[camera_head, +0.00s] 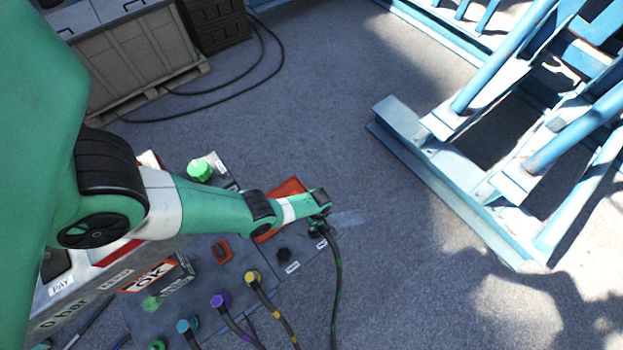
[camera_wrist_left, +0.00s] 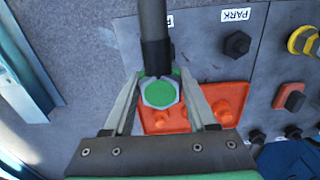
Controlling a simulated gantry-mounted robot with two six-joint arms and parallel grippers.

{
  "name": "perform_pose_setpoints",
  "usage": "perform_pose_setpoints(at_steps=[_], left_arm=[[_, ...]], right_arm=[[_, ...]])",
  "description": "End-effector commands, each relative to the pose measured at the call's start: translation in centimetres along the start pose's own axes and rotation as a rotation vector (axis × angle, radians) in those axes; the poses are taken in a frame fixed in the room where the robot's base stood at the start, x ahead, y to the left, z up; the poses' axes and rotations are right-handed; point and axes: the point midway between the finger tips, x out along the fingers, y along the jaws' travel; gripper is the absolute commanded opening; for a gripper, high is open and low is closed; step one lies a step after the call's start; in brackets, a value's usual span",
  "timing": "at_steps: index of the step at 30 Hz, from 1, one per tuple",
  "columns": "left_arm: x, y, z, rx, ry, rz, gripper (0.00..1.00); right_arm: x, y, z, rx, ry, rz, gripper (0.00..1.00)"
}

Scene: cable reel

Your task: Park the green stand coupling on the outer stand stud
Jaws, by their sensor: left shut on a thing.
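The green stand coupling (camera_wrist_left: 160,93) sits between the fingers of my left gripper (camera_wrist_left: 163,98) in the left wrist view, its hex face towards the camera. Its dark hose (camera_wrist_left: 153,22) runs away upward there. In the head view, my left gripper (camera_head: 320,228) is at the panel's far right edge and the hose (camera_head: 337,280) with green bands hangs below it. A bare black stud (camera_head: 283,255) stands beside it; it also shows by a PARK label (camera_wrist_left: 237,44) in the left wrist view. The outer stud is largely hidden behind coupling and hose; I cannot tell whether the coupling touches it. My right gripper is out of view.
Yellow (camera_head: 252,277), purple (camera_head: 218,301) and teal (camera_head: 187,324) couplings with hoses stand nearby on the panel. An orange-red bracket (camera_wrist_left: 228,98) lies close to the left fingers. A blue steel frame (camera_head: 455,195) stands right, with bare floor between.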

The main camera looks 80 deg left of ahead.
Motion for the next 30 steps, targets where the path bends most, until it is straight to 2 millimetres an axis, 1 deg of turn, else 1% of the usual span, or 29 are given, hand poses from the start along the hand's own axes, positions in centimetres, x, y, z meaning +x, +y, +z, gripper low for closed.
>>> perform_pose_setpoints(at_steps=[1,3,7,11,17,27,30], left_arm=[[0.2,0.4,-0.3,-0.012,0.0,-0.003,0.0],[0.3,0.5,-0.6,-0.022,0.0,-0.004,0.0],[0.2,0.5,-0.7,-0.023,0.0,-0.003,0.0],[0.9,0.5,-0.7,-0.022,0.0,-0.003,0.0],[3.1,0.4,-0.6,-0.022,0.0,-0.003,0.0],[7.8,0.4,-0.6,-0.021,0.0,-0.003,0.0],[8.6,0.4,-0.6,-0.021,0.0,-0.003,0.0]], right_arm=[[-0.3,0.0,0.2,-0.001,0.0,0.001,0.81],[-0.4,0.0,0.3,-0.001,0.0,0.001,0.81],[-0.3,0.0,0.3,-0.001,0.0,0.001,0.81],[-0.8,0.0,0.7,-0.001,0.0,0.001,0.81],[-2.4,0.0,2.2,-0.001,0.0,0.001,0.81],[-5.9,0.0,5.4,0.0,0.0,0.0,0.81],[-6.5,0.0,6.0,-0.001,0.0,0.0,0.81]])
